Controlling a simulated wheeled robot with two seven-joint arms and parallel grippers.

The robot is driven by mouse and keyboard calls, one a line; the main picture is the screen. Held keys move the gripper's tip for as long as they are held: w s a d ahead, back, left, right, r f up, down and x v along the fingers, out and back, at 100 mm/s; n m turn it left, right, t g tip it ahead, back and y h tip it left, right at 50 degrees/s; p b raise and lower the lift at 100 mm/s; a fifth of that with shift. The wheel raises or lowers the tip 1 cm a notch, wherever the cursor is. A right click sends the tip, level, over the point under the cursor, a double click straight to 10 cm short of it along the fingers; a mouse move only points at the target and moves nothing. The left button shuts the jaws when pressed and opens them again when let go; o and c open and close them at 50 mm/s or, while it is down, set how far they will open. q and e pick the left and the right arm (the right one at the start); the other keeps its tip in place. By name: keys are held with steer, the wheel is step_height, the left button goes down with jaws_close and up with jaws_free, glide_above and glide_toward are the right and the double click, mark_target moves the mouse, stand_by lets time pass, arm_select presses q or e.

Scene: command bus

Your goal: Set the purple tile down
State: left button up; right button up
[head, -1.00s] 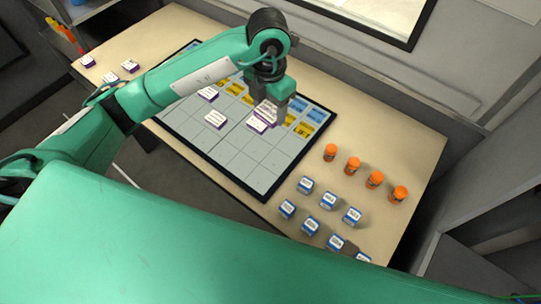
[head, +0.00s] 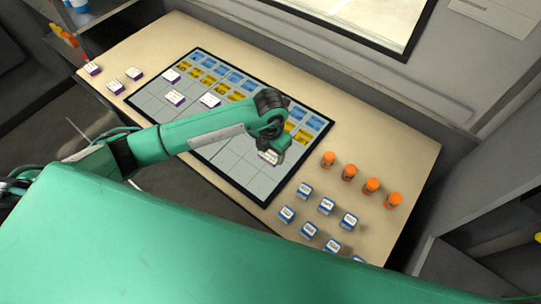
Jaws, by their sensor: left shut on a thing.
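My left gripper (head: 273,149) is over the near right part of the grey gridded board (head: 237,172), seen partly from above and mostly covered by its own arm. It is shut on a purple-edged white tile (head: 268,157), low over the empty squares. I cannot tell whether the tile touches the board. Other purple-edged tiles lie on the board's left and middle: one at the far left (head: 171,76), one nearer (head: 175,99) and one to the right (head: 210,101). My left arm hides part of the board. My right gripper is not in view.
Yellow cards (head: 221,88) and blue cards (head: 234,77) line the board's far side. Orange-capped bottles (head: 349,172) and blue-white boxes (head: 326,206) stand to the right. Several loose purple tiles (head: 134,74) lie on the table (head: 390,150) at far left. A wall rises behind.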

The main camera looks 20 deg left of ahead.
mark_target(271, 154)
arm_select(q)
step_height(271, 154, down, 3)
steer(key=shift+f+p, duration=0.2)
steer(key=shift+p, duration=0.25)
steer(key=shift+f, duration=0.3)
steer(key=shift+f, duration=0.1)
steer(key=shift+f, duration=0.15)
steer(key=o, duration=1)
